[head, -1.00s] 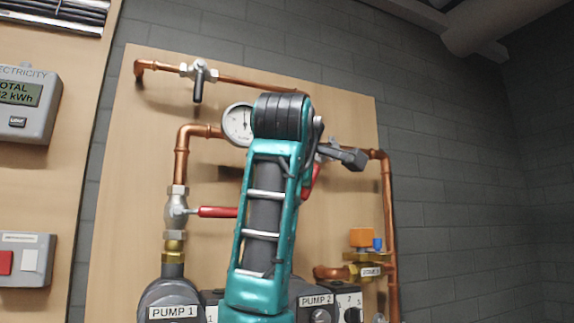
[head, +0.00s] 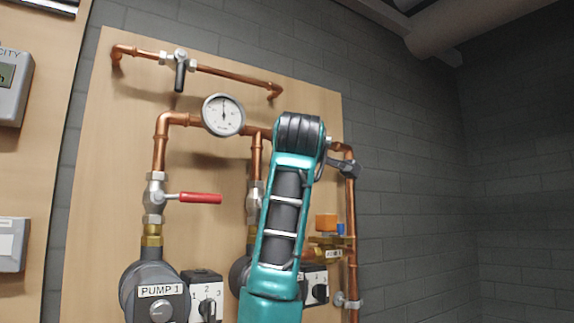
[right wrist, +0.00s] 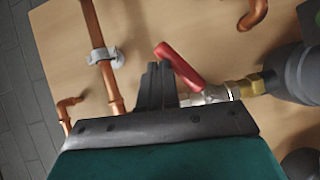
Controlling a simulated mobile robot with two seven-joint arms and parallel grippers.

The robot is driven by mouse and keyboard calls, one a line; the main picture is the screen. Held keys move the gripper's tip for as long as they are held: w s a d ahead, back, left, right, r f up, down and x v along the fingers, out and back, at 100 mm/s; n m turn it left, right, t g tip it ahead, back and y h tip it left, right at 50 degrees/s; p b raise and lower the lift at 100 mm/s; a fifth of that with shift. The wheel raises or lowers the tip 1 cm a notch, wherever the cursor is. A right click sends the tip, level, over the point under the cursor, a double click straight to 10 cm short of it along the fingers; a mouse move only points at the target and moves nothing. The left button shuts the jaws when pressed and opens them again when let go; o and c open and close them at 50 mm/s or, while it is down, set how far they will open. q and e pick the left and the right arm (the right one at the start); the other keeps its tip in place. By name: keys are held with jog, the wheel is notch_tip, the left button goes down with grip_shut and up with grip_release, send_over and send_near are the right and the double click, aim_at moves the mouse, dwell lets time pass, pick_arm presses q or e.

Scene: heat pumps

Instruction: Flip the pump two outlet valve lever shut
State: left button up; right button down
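The pump two outlet valve (head: 254,195) stands on the second copper riser in the head view. Its lever is hidden there behind my right arm. In the right wrist view its red lever (right wrist: 180,66) slants at an angle to the pipe line, out from the valve body (right wrist: 210,95). My right gripper (right wrist: 158,84) has its dark fingers close together with nothing between them, beside the lever. The fingertips are very near the lever's free end; I cannot tell whether they touch. My left gripper is in neither view.
The pump one valve's red lever (head: 200,198) sticks out sideways, left of my arm. A gauge (head: 223,115), pump one (head: 150,285) and copper pipes crowd the wooden board (head: 105,190). The brick wall at the right is clear.

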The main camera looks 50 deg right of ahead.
pick_arm(q)
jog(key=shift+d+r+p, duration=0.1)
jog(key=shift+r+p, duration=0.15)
jog(key=shift+p, duration=0.05)
pick_arm(e)
jog(key=shift+s+d+f+m+y, duration=0.2)
jog(key=shift+d+f+m+y, duration=0.5)
jog(key=shift+d+f+m, duration=0.35)
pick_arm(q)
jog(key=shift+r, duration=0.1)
pick_arm(e)
jog(key=shift+f+g, duration=0.3)
jog(key=shift+f, duration=0.05)
jog(key=shift+y, duration=0.3)
